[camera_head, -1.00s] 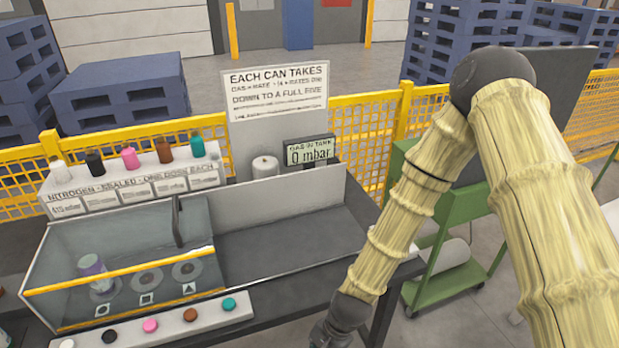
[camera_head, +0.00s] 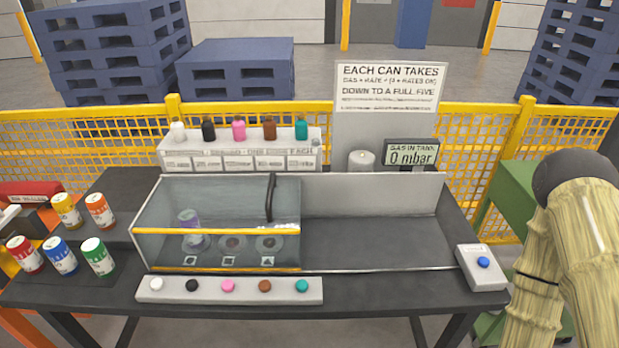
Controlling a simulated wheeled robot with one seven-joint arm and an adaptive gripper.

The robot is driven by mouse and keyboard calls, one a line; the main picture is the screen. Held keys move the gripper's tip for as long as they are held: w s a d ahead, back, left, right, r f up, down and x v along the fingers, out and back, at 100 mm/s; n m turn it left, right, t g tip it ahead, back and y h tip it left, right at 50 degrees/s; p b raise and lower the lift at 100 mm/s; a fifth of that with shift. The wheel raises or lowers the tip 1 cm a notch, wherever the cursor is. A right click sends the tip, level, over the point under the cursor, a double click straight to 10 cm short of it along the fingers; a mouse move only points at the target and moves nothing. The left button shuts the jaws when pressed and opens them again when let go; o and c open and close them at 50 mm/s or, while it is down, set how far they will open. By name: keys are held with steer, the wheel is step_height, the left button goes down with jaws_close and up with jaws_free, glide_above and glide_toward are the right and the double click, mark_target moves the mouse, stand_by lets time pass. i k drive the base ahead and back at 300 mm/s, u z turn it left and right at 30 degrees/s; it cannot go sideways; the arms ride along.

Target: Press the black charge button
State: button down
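The black charge button (camera_head: 192,285) is the second from the left on a pale button bar (camera_head: 172,292) at the table's front edge. White, pink, brown and teal buttons share the bar. Behind the bar stands a glass tank (camera_head: 160,245) with a yellow front rail. A black bottle (camera_head: 208,130) stands on the nitrogen rack behind. My arm shows at the right edge, but my gripper is outside the picture.
Several coloured cans, including a green one (camera_head: 98,256), stand on the table at the left. A box with a blue button (camera_head: 483,263) is at the right. The gas display (camera_head: 411,155) reads 0 mbar. A sign (camera_head: 388,88) stands behind. The dark tabletop (camera_head: 380,240) right of the tank is clear.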

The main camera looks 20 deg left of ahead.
mark_target(192, 285)
steer(key=u, duration=1.5)
